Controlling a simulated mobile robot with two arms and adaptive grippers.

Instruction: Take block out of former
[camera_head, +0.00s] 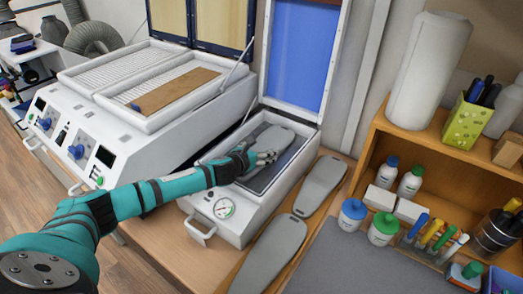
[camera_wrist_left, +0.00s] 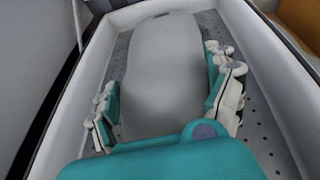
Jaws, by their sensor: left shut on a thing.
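The former (camera_head: 300,101) is a white box-shaped machine with its blue-lined lid raised. A grey insole-shaped block (camera_head: 276,136) lies inside its open tray. In the left wrist view the block (camera_wrist_left: 166,70) runs lengthwise along the perforated tray floor (camera_wrist_left: 262,125). My left gripper (camera_head: 258,158) is down in the tray at the near part of the block. In the left wrist view my left gripper (camera_wrist_left: 168,98) has its fingers on both sides of the block, shut on it. The block still appears low in the tray. My right gripper is not in view.
Two more grey insole shapes (camera_head: 268,256) (camera_head: 320,185) lie on the wooden table right of the former. A larger white machine (camera_head: 150,100) stands left. A wooden shelf (camera_head: 440,150) with bottles, pens and a white roll (camera_head: 428,70) stands right.

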